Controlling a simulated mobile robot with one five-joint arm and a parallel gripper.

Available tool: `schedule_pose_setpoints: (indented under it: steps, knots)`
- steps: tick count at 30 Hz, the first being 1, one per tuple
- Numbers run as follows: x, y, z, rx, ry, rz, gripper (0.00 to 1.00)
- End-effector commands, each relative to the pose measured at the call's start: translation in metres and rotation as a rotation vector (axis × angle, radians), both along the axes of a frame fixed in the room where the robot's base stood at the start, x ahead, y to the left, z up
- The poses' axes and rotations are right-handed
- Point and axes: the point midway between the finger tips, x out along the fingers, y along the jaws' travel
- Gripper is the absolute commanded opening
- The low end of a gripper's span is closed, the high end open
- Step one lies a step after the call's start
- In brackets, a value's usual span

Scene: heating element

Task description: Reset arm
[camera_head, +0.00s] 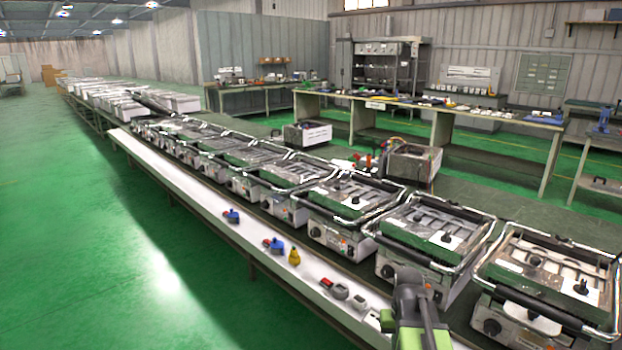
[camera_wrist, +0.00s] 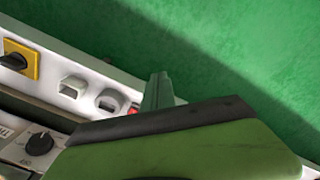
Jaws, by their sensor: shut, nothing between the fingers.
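My gripper (camera_wrist: 158,92) shows in the wrist view as a green body with a dark edge and a grey finger part. It is shut and empty, above the white ledge and green floor. In the head view my green and grey arm (camera_head: 418,312) stands at the lower right, in front of the heating units. The nearest units are a unit with a chrome frame (camera_head: 432,236) and another at the far right (camera_head: 545,278). A dark knob (camera_wrist: 40,143) on a unit front shows in the wrist view.
The white ledge (camera_head: 190,192) runs along the bench with blue switches (camera_head: 273,246), a yellow one (camera_head: 294,257) and small grey parts (camera_head: 340,291) on it. The green floor (camera_head: 70,220) to the left is clear. A worktable (camera_head: 450,118) stands behind.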

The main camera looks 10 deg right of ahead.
Motion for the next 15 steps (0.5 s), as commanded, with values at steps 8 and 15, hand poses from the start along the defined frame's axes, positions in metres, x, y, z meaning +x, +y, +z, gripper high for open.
schedule_pose_setpoints:
  steps: [8, 15]
  knots:
    - [-0.004, 0.145, 0.0, 0.0, 0.0, 0.23, 0.0]
    - [-0.021, 0.168, 0.048, 0.0, 0.0, 0.224, 0.0]
